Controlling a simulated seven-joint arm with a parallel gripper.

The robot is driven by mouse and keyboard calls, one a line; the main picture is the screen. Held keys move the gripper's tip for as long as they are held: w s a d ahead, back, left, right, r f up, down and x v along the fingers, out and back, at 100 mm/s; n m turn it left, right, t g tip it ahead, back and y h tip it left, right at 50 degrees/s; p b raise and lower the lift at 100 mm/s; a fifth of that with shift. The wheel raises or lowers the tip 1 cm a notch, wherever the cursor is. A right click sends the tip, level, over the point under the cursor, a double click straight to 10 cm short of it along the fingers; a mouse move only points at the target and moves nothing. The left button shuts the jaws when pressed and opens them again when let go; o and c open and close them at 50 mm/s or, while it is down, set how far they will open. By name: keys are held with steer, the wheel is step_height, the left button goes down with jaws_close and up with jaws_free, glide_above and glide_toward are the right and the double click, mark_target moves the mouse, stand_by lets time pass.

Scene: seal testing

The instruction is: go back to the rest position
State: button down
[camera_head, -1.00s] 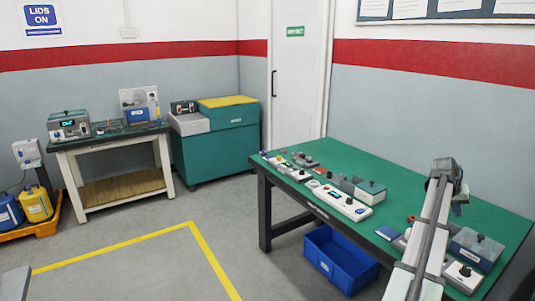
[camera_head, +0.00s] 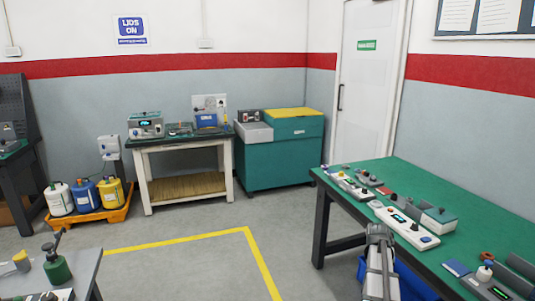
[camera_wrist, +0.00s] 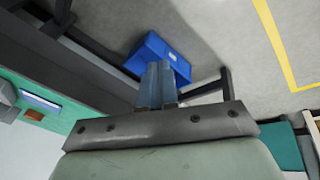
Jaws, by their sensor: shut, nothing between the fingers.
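My gripper (camera_wrist: 157,85) shows in the wrist view with its two fingers together and nothing between them. It hangs over the grey floor by the green-topped table, with the blue bin (camera_wrist: 178,62) beyond the fingertips. In the head view my arm rises from the bottom edge, in front of the blue bin (camera_head: 412,283), beside the near left side of the table. The fingers cannot be made out clearly there.
The green-topped table (camera_head: 440,185) on the right carries several devices and boxes along its left edge. A grey table (camera_head: 85,268) stands at the bottom left. Open floor (camera_head: 190,265) with a yellow line lies between. A workbench (camera_head: 180,148) and teal cabinet (camera_head: 280,165) stand behind.

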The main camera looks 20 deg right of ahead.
steer(key=w+a+f+n+y, duration=0.15)
steer(key=a+f, duration=0.25)
steer(key=a, duration=0.8)
steer(key=a+f+n, duration=0.2)
steer(key=a+f, duration=0.2)
steer(key=a, duration=0.8)
steer(key=a+f+n+y, duration=0.15)
steer(key=a+f, duration=0.35)
steer(key=a, duration=0.7)
steer(key=s+a+f+n, duration=0.25)
steer(key=s+a, duration=0.25)
steer(key=a, duration=0.7)
steer(key=s+f+g, duration=0.3)
steer(key=s+f, duration=0.7)
steer(key=s, duration=0.5)
steer(key=s+f+g, duration=0.4)
steer(key=s+f, duration=0.7)
steer(key=s, duration=0.4)
steer(key=shift+f+y, duration=0.15)
steer(key=shift+y, duration=0.25)
steer(key=c, duration=1.8)
jaws_free()
steer(key=shift+w, duration=0.1)
